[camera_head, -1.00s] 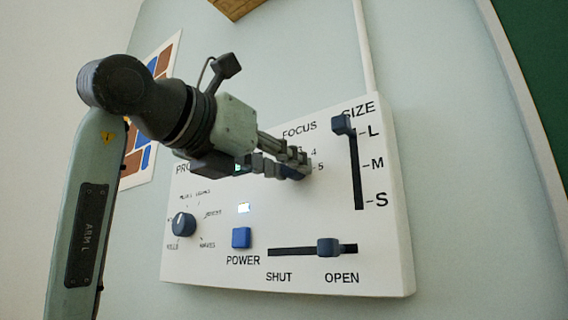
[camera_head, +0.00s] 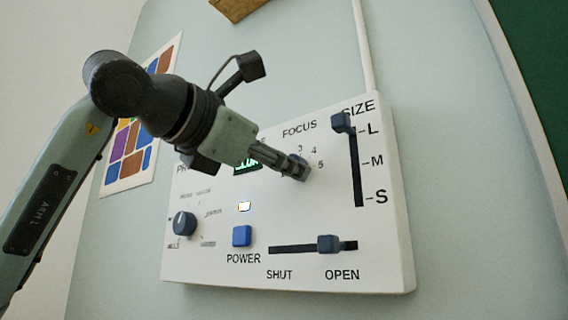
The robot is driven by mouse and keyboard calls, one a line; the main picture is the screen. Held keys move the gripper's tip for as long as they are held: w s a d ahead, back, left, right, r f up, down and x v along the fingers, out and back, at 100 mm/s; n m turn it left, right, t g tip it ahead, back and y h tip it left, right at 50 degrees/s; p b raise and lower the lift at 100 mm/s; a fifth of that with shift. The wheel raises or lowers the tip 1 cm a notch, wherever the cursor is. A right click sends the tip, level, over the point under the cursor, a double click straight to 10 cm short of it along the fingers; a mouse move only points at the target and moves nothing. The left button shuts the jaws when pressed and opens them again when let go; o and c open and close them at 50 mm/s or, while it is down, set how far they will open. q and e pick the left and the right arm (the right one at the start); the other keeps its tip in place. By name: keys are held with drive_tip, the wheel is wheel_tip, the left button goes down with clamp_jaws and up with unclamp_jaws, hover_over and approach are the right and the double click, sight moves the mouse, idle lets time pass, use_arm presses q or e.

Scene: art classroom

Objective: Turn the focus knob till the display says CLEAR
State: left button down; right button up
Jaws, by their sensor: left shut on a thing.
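The white control panel (camera_head: 300,272) is mounted on the pale wall, with the word FOCUS near its top. My left gripper (camera_head: 298,170) is shut on the focus knob below that word. Its fingers hide nearly all of the knob and part of its number scale; 3, 4 and 5 show. The small display (camera_head: 247,167) has green text on black, left of my fingers. My gripper covers part of it, and I cannot read the full word. My right gripper is not in view.
The SHUT/OPEN slider (camera_head: 329,244) is toward OPEN. A blue POWER button (camera_head: 242,236), a lit white lamp (camera_head: 244,207) and another dark knob (camera_head: 185,223) are at lower left. A coloured poster (camera_head: 128,168) hangs behind my arm.

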use_arm(q)
drive_tip(key=shift+r+m, duration=0.1)
drive_tip(key=shift+m, duration=0.8)
drive_tip(key=c, duration=1.2)
unclamp_jaws()
drive_tip(key=v, duration=1.2)
